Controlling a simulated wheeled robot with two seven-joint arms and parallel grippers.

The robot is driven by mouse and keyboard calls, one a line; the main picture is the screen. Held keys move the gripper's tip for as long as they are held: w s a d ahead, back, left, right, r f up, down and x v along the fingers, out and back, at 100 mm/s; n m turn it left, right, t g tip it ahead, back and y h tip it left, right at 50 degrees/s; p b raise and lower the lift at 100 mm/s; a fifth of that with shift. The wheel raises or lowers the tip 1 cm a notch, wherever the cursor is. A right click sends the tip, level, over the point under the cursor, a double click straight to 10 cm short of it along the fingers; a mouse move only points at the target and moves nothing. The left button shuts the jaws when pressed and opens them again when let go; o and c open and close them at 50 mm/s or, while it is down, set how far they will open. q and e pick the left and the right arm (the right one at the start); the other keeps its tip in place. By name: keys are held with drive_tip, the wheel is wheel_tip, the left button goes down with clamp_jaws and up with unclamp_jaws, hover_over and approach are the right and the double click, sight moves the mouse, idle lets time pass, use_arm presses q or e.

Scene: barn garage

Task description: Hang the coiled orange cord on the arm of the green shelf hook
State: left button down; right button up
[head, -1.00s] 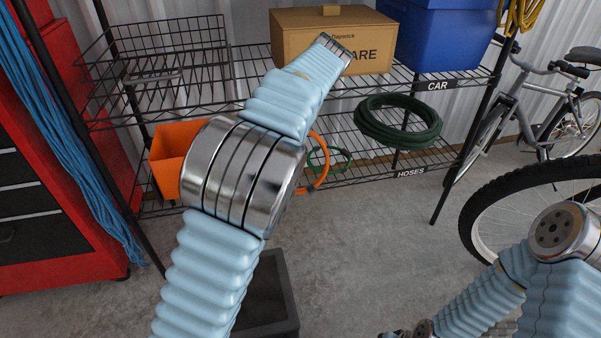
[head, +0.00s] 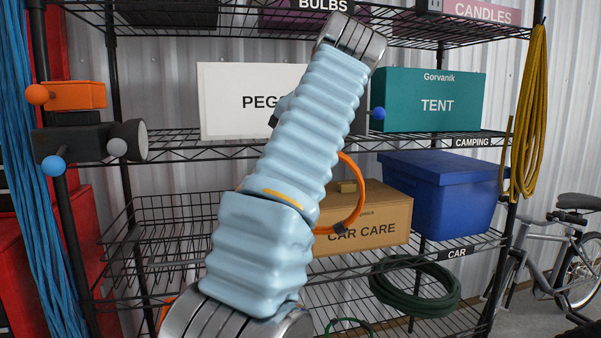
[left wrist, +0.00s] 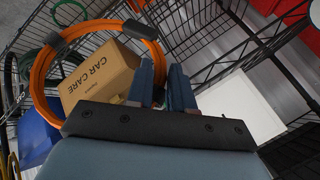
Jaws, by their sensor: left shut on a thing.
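The coiled orange cord (head: 349,200) shows partly in the head view. It is a ring with a dark band, hanging in front of the car care box, and my left arm covers its left side. In the left wrist view the cord (left wrist: 40,75) is a large loop running up to my left gripper (left wrist: 163,78). The gripper's two fingers are shut on the cord, which stays in the air. In the head view the left gripper is hidden behind my arm. I cannot make out a green hook; my arm hides part of the shelf. My right gripper is not in view.
Ball-ended pegs stick out at the left, one orange (head: 37,95) and one blue (head: 53,166); another blue ball (head: 378,113) shows beside the tent box (head: 440,95). A white box (head: 222,100) stands on the same shelf. Yellow rope (head: 530,110) hangs at the right post.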

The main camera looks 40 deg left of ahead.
use_arm(q)
drive_tip(key=w+a+f+p, duration=0.2)
drive_tip(key=w+a+p, duration=0.2)
drive_tip(key=w+a, duration=0.3)
drive_tip(key=shift+a+f+p, duration=0.15)
drive_tip(key=shift+a+p, duration=0.15)
drive_tip(key=shift+a, duration=0.65)
idle(0.4)
idle(0.5)
drive_tip(key=c, duration=0.9)
unclamp_jaws()
drive_tip(key=v, duration=0.7)
drive_tip(key=shift+d+p, duration=0.15)
drive_tip(key=shift+p, duration=0.15)
